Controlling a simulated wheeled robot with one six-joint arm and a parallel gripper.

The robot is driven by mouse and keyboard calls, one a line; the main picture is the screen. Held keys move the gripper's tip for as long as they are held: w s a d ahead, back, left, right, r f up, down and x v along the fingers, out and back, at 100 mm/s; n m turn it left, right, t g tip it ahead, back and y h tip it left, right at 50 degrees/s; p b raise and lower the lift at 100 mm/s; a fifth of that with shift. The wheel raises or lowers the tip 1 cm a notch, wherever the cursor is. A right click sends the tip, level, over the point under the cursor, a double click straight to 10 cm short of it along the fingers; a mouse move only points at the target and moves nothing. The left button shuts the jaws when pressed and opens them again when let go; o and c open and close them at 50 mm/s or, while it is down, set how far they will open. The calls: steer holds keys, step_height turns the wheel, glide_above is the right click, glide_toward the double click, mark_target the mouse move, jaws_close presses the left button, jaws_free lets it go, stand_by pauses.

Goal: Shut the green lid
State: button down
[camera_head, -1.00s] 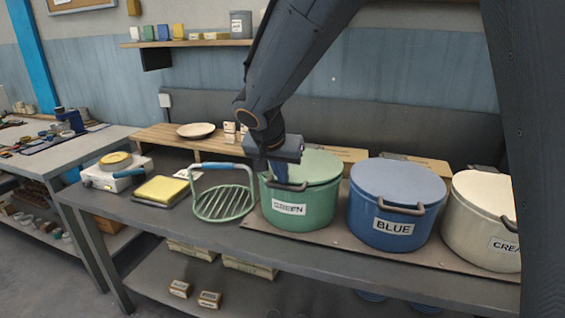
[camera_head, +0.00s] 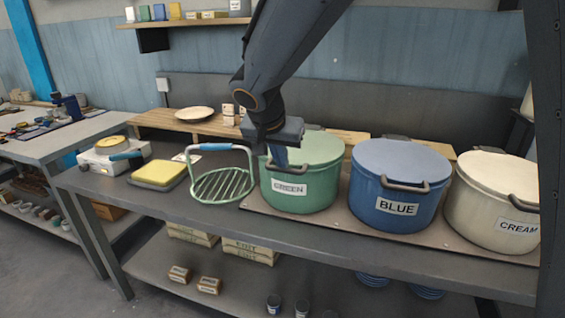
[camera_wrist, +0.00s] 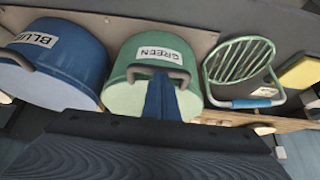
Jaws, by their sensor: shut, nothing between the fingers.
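The green pot (camera_head: 297,196) stands on the bench with a white GREEN label on its front. Its green lid (camera_head: 318,148) lies across the top and looks level with the rim; a small gap cannot be ruled out. My gripper (camera_head: 280,158) is shut and empty, pointing down at the lid's front left edge by the dark handle. In the wrist view the blue fingers (camera_wrist: 162,100) overlap the green pot (camera_wrist: 128,98) just by its handle (camera_wrist: 150,70). Whether they touch the lid or handle cannot be told.
The blue pot (camera_head: 392,215) and cream pot (camera_head: 480,218) stand to the right, both covered. A green wire rack with a blue handle (camera_head: 222,186) is close on the left, then a yellow pad (camera_head: 158,173). A plate (camera_head: 195,113) lies on the wooden shelf behind.

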steer(key=shift+s+f, duration=0.35)
steer(key=shift+f, duration=0.5)
steer(key=s+a+r, duration=0.2)
steer(key=s+r, duration=0.1)
steer(key=r, duration=1.1)
steer(key=s+d+f+n+g+y, duration=0.1)
steer(key=s+d+f+n+g, duration=0.1)
steer(key=s+d+f, duration=0.7)
steer(key=s+d+f+n+g+y, duration=0.1)
steer(key=s+d+f+n+g, duration=0.1)
steer(key=s+d+f, duration=0.7)
step_height(320, 180, down, 7)
steer(key=shift+d+f+g, duration=0.15)
steer(key=shift+d+g, duration=0.45)
steer(key=shift+d, duration=0.2)
